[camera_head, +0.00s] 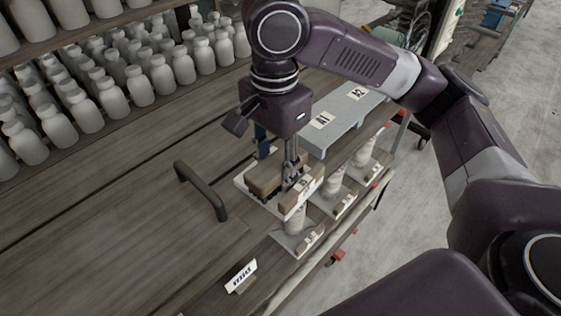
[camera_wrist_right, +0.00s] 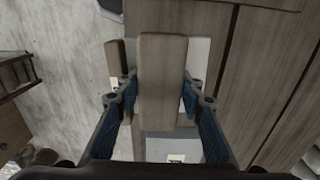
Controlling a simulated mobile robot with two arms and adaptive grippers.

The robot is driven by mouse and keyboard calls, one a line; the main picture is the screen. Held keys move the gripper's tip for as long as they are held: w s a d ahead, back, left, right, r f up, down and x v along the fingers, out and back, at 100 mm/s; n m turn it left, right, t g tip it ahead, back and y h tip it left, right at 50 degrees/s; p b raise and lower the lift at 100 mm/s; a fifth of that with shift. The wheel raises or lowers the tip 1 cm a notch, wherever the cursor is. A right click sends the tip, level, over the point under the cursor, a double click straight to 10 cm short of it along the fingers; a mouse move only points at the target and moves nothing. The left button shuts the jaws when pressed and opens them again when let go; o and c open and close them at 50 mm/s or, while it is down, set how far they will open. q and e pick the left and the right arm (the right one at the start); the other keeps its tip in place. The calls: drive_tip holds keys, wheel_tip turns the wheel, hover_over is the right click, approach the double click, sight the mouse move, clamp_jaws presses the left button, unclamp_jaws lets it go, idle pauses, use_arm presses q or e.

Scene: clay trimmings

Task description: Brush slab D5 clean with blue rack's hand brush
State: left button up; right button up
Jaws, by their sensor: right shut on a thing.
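My right gripper (camera_head: 283,165) is shut on a brown wooden block, seemingly the hand brush (camera_head: 266,177). In the right wrist view, the brush (camera_wrist_right: 161,75) stands out between the two blue-padded fingers (camera_wrist_right: 160,97). In the head view, it is over a pale labelled board at the workbench edge (camera_head: 242,184); I cannot tell whether it touches. The label there is too small to read, so I cannot tell which slab is D5. Bristles are hidden. No blue rack can be made out for certain. My left gripper is not in view.
A grey board (camera_head: 345,118) bears cards A1 and A2. Small labelled stands with pale bottles (camera_head: 297,243) line the bench edge. A dark handle (camera_head: 203,190) rises from the wooden bench (camera_head: 110,225). Many white bottles (camera_head: 140,88) fill the shelves behind. Concrete floor lies right.

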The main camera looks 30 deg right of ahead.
drive_tip(key=shift+s+a+f, duration=0.1)
drive_tip(key=shift+s+a, duration=0.15)
drive_tip(key=shift+a, duration=0.35)
drive_tip(key=shift+s+a, duration=0.2)
drive_tip(key=shift+a, duration=0.35)
drive_tip(key=shift+r, duration=3.05)
drive_tip(key=shift+w+r, duration=0.1)
drive_tip(key=shift+d+r, duration=0.1)
drive_tip(key=shift+r, duration=1.3)
drive_tip(key=shift+f, duration=0.1)
